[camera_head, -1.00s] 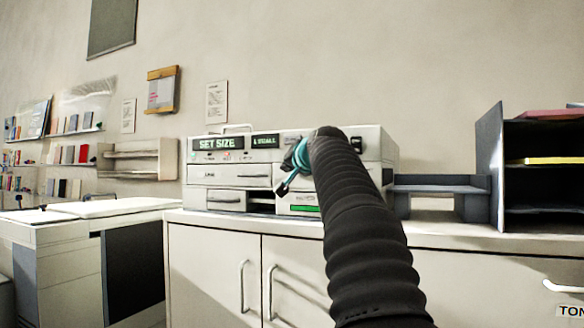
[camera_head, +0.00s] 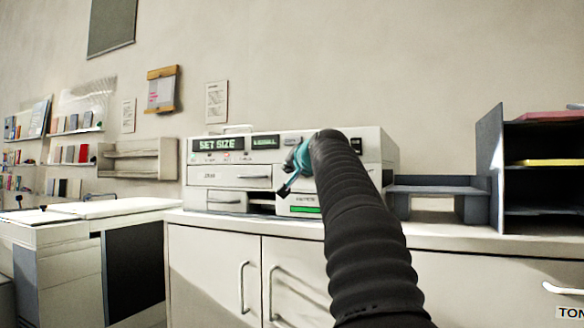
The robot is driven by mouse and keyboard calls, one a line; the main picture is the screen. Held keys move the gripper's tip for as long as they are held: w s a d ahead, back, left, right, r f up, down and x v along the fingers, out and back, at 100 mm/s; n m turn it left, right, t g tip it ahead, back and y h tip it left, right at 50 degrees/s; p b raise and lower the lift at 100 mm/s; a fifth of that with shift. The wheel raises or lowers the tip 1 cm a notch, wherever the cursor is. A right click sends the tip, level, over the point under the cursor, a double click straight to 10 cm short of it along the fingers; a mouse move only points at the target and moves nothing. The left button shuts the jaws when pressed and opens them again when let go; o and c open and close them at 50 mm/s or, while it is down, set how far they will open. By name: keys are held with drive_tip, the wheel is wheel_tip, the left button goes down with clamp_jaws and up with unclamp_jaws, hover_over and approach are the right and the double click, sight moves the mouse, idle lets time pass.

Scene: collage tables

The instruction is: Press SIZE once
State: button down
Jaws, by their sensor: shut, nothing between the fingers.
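A cream machine (camera_head: 232,177) stands on the white cabinet top, with drawers and a green-lit slot on its front. Its left display (camera_head: 214,144) reads "SET SIZE". A second, smaller display (camera_head: 265,142) to the right has text too small to read surely. Small coloured marks or buttons sit below the displays; I cannot read which one is SIZE. My gripper (camera_head: 283,191) is in front of the machine's right half, shut and empty, with its tip pointing down and left. My dark arm hides part of the machine's front right of the gripper. Whether the tip touches the machine cannot be told.
A grey riser (camera_head: 436,185) and a dark shelf unit (camera_head: 490,165) with coloured paper stand to the right. The white cabinet (camera_head: 213,265) fills the space below. A lower white-topped unit (camera_head: 95,208) stands at the left.

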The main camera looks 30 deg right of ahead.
drive_tip(key=shift+w+d+p, duration=0.3)
drive_tip(key=shift+d, duration=0.05)
idle(0.8)
drive_tip(key=shift+s+a, duration=0.15)
drive_tip(key=shift+s+a+b, duration=0.35)
drive_tip(key=shift+s+a, duration=0.1)
drive_tip(key=shift+a, duration=0.1)
idle(0.4)
drive_tip(key=s+a, duration=0.1)
drive_tip(key=a, duration=0.1)
drive_tip(key=s+a+b, duration=0.1)
drive_tip(key=s+a, duration=0.1)
drive_tip(key=shift+b, duration=0.3)
idle(0.8)
